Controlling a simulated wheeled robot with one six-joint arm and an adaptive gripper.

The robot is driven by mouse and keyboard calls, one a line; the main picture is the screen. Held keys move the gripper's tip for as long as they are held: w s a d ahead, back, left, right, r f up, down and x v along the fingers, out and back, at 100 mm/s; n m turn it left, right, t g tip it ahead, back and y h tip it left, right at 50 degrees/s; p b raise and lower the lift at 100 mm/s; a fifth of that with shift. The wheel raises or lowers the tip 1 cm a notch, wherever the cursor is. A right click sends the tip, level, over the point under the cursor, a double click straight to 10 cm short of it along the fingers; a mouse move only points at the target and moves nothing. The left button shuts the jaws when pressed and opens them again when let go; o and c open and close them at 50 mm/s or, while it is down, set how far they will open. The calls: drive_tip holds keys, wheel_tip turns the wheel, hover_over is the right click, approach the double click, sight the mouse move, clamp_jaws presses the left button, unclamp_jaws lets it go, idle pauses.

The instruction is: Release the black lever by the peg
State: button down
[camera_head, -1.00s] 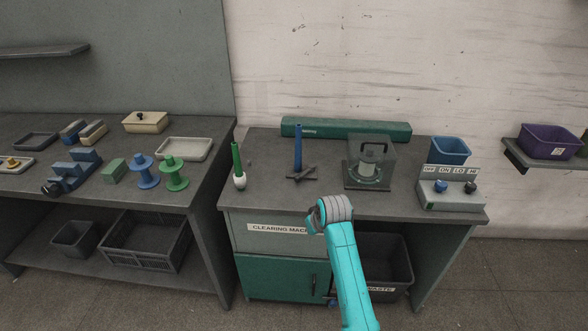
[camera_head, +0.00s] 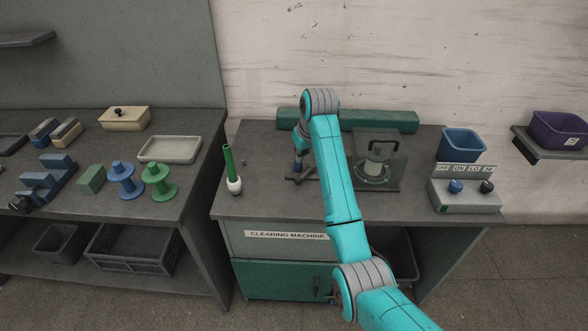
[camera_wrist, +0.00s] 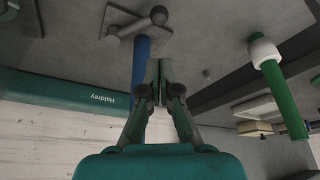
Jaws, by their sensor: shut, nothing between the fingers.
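The blue peg (camera_wrist: 141,60) stands upright on the dark base in the wrist view. In the head view only a short blue piece of the peg (camera_head: 298,164) shows behind my arm. The black lever (camera_wrist: 127,26) lies at the peg's foot, with a round knob (camera_wrist: 158,15) at one end. The lever (camera_head: 304,177) also shows low on the table in the head view. My gripper (camera_wrist: 162,64) is shut and empty beside the peg. Its fingers overlap the peg's edge in the picture, and I cannot tell whether they touch. The head view hides the fingers.
A green rod in a white holder (camera_head: 230,170) stands left of the lever. A clear-covered unit (camera_head: 377,160) is to its right, and a switch box (camera_head: 465,195) farther right. A long green case (camera_head: 375,120) lies behind. Bare tabletop lies between them.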

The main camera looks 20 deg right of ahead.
sight(305, 174)
drive_tip(key=x, duration=1)
